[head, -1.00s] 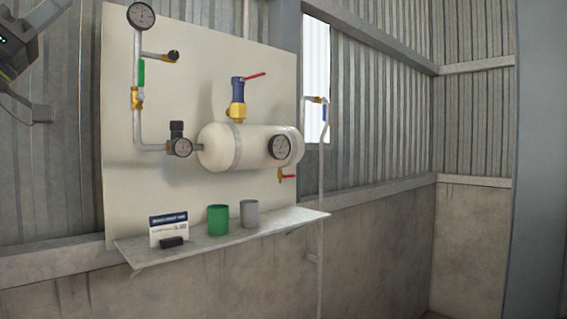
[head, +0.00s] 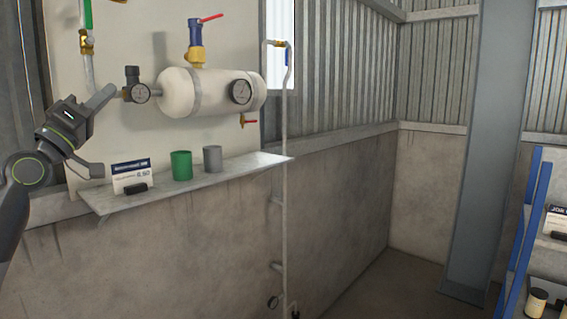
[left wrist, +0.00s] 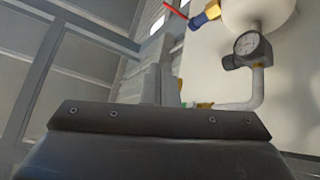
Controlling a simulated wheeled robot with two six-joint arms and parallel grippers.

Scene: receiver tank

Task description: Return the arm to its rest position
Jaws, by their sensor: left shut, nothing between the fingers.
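My left gripper (head: 108,92) comes in from the left on my raised arm. Its fingers are shut and empty, pointing up and right. In the picture the tips lie just left of the regulator gauge (head: 141,93); the gap in depth is unclear. The gripper is in front of the pale panel (head: 110,55), above the shelf (head: 225,177). In the left wrist view its shut fingers (left wrist: 160,85) show in the middle, with a gauge (left wrist: 246,43) and the tank's end at upper right. My right gripper is not in view.
The white tank (head: 212,92) carries a red-handled valve (head: 195,45) and a round gauge (head: 241,92). A sign (head: 131,177), a green cup (head: 181,165) and a grey cup (head: 212,158) stand on the shelf. A blue-framed rack (head: 528,225) stands at far right.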

